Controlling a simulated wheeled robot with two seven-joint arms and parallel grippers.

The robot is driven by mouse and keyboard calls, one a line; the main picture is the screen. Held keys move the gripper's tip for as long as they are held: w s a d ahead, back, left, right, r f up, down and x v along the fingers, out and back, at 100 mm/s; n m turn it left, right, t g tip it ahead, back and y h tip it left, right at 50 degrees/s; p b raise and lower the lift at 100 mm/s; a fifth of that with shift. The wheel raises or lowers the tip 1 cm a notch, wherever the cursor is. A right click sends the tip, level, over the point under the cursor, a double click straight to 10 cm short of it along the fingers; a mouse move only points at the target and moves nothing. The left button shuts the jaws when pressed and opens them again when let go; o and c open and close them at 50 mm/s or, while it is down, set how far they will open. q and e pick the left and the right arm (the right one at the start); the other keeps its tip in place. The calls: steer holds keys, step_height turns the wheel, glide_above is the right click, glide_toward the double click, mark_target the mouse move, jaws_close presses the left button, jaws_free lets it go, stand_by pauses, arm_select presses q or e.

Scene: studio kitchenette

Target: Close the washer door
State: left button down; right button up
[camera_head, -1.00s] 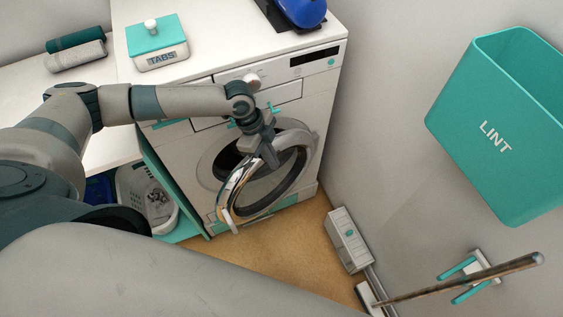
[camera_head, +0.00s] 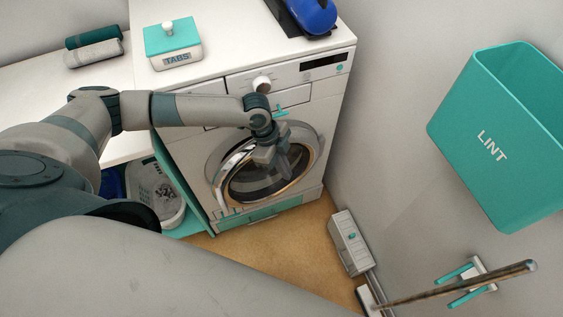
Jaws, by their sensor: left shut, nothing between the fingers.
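The white washer (camera_head: 325,116) stands in the middle of the head view. Its round door, with a chrome ring (camera_head: 222,178) and dark glass, lies close to the front panel. From this angle I cannot tell whether it is fully flush or latched. My left gripper (camera_head: 282,176) is in front of the door's upper middle, pointing down, shut and empty. It overlaps the glass in the picture, and it covers part of the door. Whether it touches the door is hard to tell. My right gripper is not in view.
A tabs box (camera_head: 173,46) and a blue object (camera_head: 313,14) stand on top. Rolled towels (camera_head: 93,50) lie on the left counter, with a white basket (camera_head: 160,190) below. A teal lint bin (camera_head: 500,135) hangs on the right wall. Floor before the washer is clear.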

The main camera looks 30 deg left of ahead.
arm_select(q)
steer(key=w+b+v, duration=0.2)
steer(key=b+v, duration=0.1)
steer(key=v, duration=0.7)
steer(key=shift+d, duration=0.25)
